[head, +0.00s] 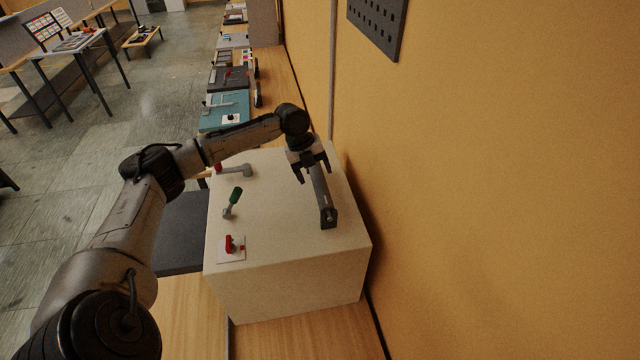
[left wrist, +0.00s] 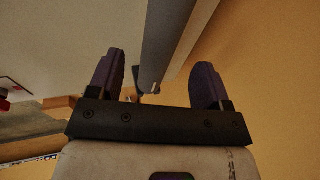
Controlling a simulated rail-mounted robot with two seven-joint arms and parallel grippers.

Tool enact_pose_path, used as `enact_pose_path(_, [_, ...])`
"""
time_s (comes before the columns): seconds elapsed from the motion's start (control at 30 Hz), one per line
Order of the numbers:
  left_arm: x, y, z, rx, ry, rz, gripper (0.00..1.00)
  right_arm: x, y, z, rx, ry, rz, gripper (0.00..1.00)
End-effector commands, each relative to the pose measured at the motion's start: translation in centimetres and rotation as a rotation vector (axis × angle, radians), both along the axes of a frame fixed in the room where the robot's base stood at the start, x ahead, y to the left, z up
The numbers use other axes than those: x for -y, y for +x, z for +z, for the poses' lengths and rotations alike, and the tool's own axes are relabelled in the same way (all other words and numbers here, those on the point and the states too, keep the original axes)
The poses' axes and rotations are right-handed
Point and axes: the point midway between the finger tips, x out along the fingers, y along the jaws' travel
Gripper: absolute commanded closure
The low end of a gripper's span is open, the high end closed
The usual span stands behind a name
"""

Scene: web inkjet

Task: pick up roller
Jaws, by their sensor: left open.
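The roller (head: 320,196) is a long dark grey bar lying along the top of the pale box-shaped housing (head: 275,255), with a darker block at its near end. In the left wrist view the roller (left wrist: 170,40) appears as a grey cylinder running away between the fingers. My left gripper (head: 312,173) is at the far end of the roller, reaching down from above. In the left wrist view its two dark fingers (left wrist: 157,85) are apart, with a gap on each side of the roller. My right gripper is out of view.
A tan wall (head: 480,200) stands close on the right.

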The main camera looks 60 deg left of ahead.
Motion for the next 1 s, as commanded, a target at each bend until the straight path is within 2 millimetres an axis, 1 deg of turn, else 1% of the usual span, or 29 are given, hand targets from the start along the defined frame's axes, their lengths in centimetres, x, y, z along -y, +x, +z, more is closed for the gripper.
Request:
enact_pose_path(0.03, [0.1,0.1,-0.4,-0.005,-0.002,-0.001,0.28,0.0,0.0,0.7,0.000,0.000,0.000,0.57])
enact_pose_path(0.1, [0.3,0.4,-1.2,-0.003,-0.002,-0.001,0.28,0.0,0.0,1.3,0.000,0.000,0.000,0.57])
enact_pose_path(0.2, [0.4,0.7,-2.6,-0.003,-0.001,0.000,0.28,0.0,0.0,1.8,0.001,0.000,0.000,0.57])
enact_pose_path(0.3, [0.7,0.9,-3.5,-0.002,0.000,0.000,0.28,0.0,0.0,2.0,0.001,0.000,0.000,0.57])
enact_pose_path(0.43, [0.8,1.1,-4.2,-0.001,0.000,0.001,0.28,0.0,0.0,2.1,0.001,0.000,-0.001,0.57])
enact_pose_path(0.67, [0.8,1.1,-4.3,-0.001,0.000,0.000,0.28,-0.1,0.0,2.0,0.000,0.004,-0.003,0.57])
enact_pose_path(1.0, [0.8,1.1,-4.2,-0.001,0.000,0.000,0.60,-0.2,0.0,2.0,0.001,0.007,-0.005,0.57])
